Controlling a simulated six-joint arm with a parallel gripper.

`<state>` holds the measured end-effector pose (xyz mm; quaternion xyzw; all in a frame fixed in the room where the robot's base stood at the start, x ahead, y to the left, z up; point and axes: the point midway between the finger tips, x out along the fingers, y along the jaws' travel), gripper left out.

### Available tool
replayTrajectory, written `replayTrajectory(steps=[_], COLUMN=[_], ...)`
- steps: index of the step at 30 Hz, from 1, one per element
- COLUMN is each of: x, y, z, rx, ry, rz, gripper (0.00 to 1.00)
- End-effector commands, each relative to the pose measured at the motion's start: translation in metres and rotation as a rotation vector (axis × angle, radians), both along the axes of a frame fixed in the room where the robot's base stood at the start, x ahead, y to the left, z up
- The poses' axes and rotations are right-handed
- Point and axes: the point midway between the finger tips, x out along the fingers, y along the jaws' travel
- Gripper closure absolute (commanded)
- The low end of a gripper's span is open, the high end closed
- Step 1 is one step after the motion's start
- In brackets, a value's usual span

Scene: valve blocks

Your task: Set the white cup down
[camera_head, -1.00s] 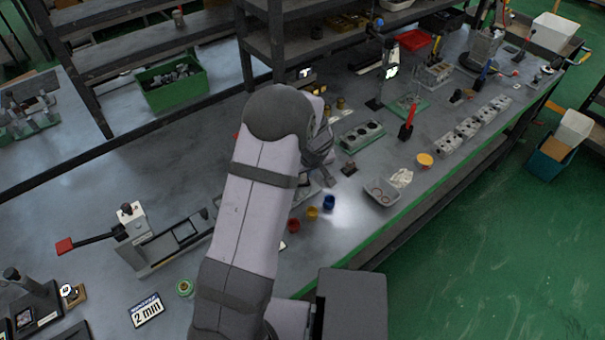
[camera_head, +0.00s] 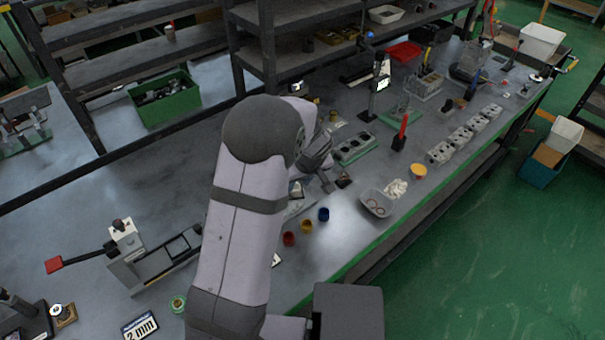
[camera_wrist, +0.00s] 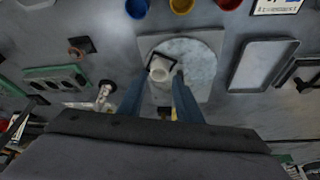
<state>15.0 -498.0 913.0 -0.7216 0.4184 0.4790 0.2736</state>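In the wrist view, the small white cup (camera_wrist: 159,70) is between the two blue-grey fingertips of my gripper (camera_wrist: 159,82). The fingers lie close against both its sides, and a dark ring-like part shows around its top. Behind the cup is a pale square plate (camera_wrist: 203,66) with a round marbled area. I cannot tell whether the cup touches the plate. In the head view, my gripper (camera_head: 322,180) is partly hidden by my forearm, and the cup cannot be made out.
Red (camera_head: 289,239), yellow (camera_head: 306,226) and blue (camera_head: 323,214) cups stand close by. A grey tray (camera_wrist: 262,66) lies right of the plate in the wrist view. A valve block (camera_head: 354,148) and a shallow grey bin (camera_head: 377,203) are on the bench (camera_head: 345,235). Shelves rise behind.

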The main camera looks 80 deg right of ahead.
Motion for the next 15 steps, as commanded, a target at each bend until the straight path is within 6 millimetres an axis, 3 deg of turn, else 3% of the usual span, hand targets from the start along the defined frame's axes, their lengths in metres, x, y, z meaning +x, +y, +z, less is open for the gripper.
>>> replayTrajectory(steps=[9, 15], x=[-0.011, -0.014], y=[0.017, 0.024], z=[0.047, 0.065], rx=[-0.004, -0.001], ry=[0.002, 0.000], rz=[-0.002, 0.000], gripper=[0.68, 0.68])
